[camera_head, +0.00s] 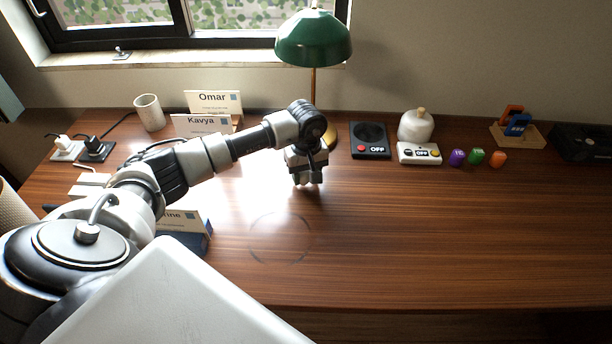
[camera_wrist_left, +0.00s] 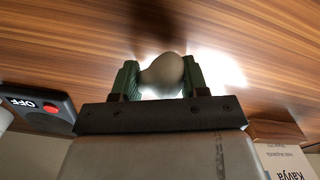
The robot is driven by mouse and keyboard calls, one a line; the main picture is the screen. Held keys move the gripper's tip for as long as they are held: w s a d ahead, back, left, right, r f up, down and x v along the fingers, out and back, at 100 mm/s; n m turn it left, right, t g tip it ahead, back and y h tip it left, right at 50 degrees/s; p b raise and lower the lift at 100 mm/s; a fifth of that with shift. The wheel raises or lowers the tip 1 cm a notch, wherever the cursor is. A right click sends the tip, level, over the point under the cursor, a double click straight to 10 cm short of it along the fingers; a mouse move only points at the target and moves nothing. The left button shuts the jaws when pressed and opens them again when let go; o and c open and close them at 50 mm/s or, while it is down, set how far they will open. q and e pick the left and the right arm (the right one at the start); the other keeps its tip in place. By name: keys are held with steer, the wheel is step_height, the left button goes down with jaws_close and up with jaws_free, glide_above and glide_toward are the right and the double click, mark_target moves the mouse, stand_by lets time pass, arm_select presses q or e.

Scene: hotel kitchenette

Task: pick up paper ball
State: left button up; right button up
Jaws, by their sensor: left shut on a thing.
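My left gripper (camera_head: 308,182) is over the desk, in front of the lamp, pointing down. In the left wrist view its two green-lined fingers are shut on a pale grey, rounded paper ball (camera_wrist_left: 163,74). The ball sits between the fingertips (camera_wrist_left: 160,82), close to the desk surface; I cannot tell whether it touches the desk. In the head view the ball is mostly hidden by the gripper. My right gripper is not in view.
The desk (camera_head: 420,240) is clear at front and right. A green lamp (camera_head: 313,40) stands behind the gripper. Name cards (camera_head: 212,103), a cup (camera_head: 149,112) and sockets (camera_head: 95,149) are left. A black OFF device (camera_head: 369,138), white switch box (camera_head: 419,153) and small coloured pieces (camera_head: 477,157) are right.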

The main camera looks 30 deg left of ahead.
arm_select(q)
step_height(320, 180, up, 3)
steer(key=shift+f, duration=0.1)
steer(key=d+r+b, duration=0.1)
steer(key=d+r, duration=0.6)
steer(key=d, duration=0.4)
steer(key=shift+d+r, duration=0.15)
steer(key=shift+d, duration=0.2)
